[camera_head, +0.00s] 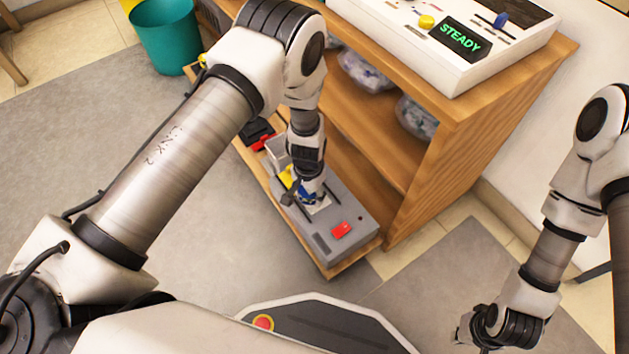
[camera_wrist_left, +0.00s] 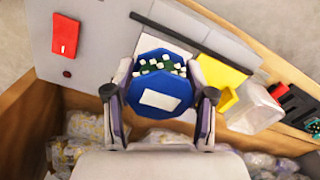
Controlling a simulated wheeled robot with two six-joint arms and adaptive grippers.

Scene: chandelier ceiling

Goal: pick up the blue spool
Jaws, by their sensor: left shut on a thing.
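The blue spool (camera_wrist_left: 148,108) has an angular blue rim, a white label and small white and green bits on top. It sits between the fingers of my left gripper (camera_wrist_left: 160,94) in the left wrist view, and the fingers are shut on it from both sides. In the head view, my left gripper (camera_head: 303,196) points down at the grey panel (camera_head: 323,240) on the low shelf. Only a little of the spool shows there. I cannot tell whether it touches the panel. My right gripper (camera_head: 478,333) is at the lower right, away from the shelf; its fingers are unclear.
The panel carries a red switch (camera_head: 341,230) and a yellow part (camera_wrist_left: 222,79). A clear box (camera_wrist_left: 253,108) is beside the yellow part. Bagged items (camera_head: 366,72) fill the wooden shelf (camera_head: 427,160). A white machine reading STEADY (camera_head: 461,72) stands on top. A teal bin (camera_head: 163,40) is at upper left.

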